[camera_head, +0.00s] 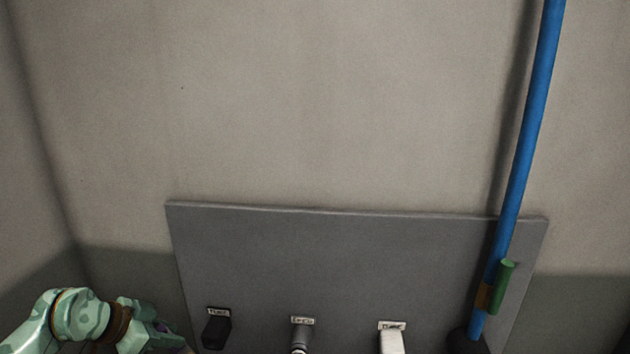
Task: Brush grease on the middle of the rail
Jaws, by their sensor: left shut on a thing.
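My left gripper (163,340) is at the bottom left, at the end of my mint-green arm, and the picture's lower edge cuts it off. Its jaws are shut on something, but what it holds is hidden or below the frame. No brush or grease can be made out. I see nothing that is clearly the rail. My right gripper is not in view.
A dark grey panel (330,255) stands low against the beige wall (300,100). Along its bottom are a black piece (216,332), a grey piece (301,334) and a white piece (391,340), each under a small label. A blue pipe (528,150) with a green handle (502,284) runs up the right.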

